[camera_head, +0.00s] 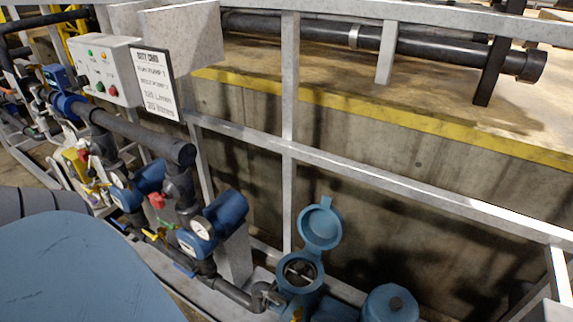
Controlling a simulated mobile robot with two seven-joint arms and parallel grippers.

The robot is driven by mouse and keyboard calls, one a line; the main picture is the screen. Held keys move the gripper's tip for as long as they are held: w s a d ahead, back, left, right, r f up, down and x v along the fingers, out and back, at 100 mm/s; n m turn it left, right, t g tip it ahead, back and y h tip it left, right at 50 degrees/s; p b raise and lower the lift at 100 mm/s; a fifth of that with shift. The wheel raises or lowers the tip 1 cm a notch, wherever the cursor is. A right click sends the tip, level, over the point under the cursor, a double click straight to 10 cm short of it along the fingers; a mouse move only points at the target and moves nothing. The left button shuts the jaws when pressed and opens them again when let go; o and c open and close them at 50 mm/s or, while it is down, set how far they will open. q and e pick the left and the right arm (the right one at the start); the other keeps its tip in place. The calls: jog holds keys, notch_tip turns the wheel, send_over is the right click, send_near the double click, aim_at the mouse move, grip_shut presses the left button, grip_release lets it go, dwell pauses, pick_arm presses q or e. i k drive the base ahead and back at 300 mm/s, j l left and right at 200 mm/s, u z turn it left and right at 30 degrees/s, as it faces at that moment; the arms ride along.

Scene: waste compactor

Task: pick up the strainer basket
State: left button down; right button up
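A blue strainer housing (300,283) stands at the bottom centre, behind the pipework. Its round blue lid (321,226) is swung open and stands upright behind the opening. Something dark grey (299,271) shows inside the open mouth. It may be the strainer basket, but it is too small and dark to tell. Neither of my grippers is in view.
Dark pipes with blue gauge-bearing bodies (213,222) run along the left. A second blue round-topped unit (389,303) stands right of the housing. A grey metal railing (290,150) crosses behind them. A control box (105,68) and sign (155,83) stand upper left.

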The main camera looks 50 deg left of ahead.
aim_at(298, 273)
jog(key=j, duration=2)
jog(key=k+j+u, duration=0.2)
jog(key=u, duration=0.25)
jog(key=k, duration=0.05)
